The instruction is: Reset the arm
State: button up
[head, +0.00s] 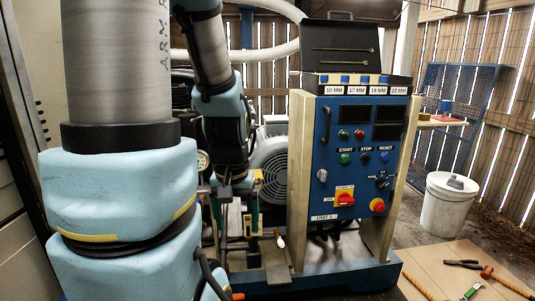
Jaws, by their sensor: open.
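My arm (212,50) stands large at the left of the head view, with light blue covers and grey links. It bends over at the top and hangs down toward the compressor. My gripper (236,212) points down at its end, left of the blue control panel (343,160). Its fingers look apart, with nothing visible held between them. My arm hides part of the machinery behind it. Whether the fingers touch anything below cannot be told. The panel carries a blue button (384,157) under the label RESET, beside START and STOP.
The grey finned motor (270,170) is close behind my gripper. A wooden post (300,180) edges the panel. A white bucket (446,204) stands at the right. Pliers (462,263) and a hammer (495,277) lie on a board at the lower right.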

notch_tip(320, 180, up, 18)
jog(key=p, duration=1.5)
jog(key=shift+f, duration=0.15)
dwell(1.4)
